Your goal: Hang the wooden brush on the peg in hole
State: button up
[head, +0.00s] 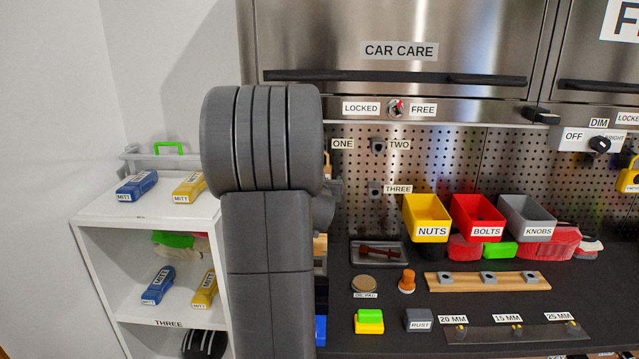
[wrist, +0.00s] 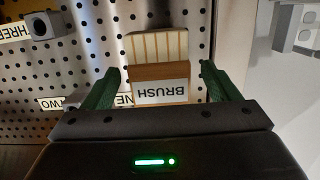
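The wooden brush (wrist: 160,72) shows in the wrist view with pale bristles and a white label reading BRUSH, upside down in that picture. It is in front of the pegboard (wrist: 185,20), beside a partly covered label ending in NE. My gripper (wrist: 160,88) has its two green fingers on either side of the brush, with a visible gap on both sides, so it is open. Any peg behind the brush is hidden, so I cannot tell whether the brush hangs on it. In the head view my arm hides the gripper and most of the brush.
Square grey holders sit by the labels TWO (head: 400,144) and THREE (head: 398,188). Yellow (head: 427,215), red (head: 478,214) and grey (head: 526,215) bins stand to the right. A white shelf (head: 150,215) with mitts is at left. The worktop holds several small items.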

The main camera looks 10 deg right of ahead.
jog(key=shift+s, duration=0.15)
jog(key=b+v, duration=0.1)
jog(key=v, duration=1.2)
jog(key=shift+s, duration=0.3)
jog(key=shift+w, duration=0.15)
jog(key=p+x, duration=0.1)
jog(key=x, duration=1.2)
jog(key=shift+w, duration=0.3)
jog(key=shift+s, duration=0.1)
